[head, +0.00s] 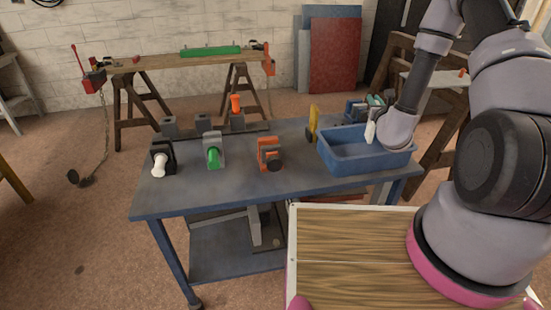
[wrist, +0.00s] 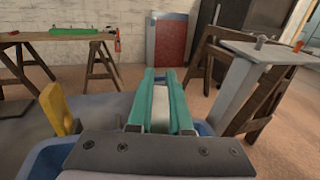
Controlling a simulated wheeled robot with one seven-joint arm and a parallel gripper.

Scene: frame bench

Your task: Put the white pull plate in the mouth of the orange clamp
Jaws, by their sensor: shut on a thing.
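The orange clamp (head: 264,148) stands on the blue bench near its middle, with a dark round knob on its front. My gripper (head: 375,100) is at the right end of the bench, over the blue bin's far side, well to the right of the clamp. In the wrist view its two teal fingers (wrist: 160,76) are close together, with a pale plate (wrist: 160,118) between them. This looks like the white pull plate, but the fingers hide most of it. The clamp's mouth is too small to make out.
The blue bin (head: 341,166) is under my wrist. A grey-green clamp (head: 213,150) and a black-white one (head: 162,158) stand to the left. The bench front (head: 225,190) is clear.

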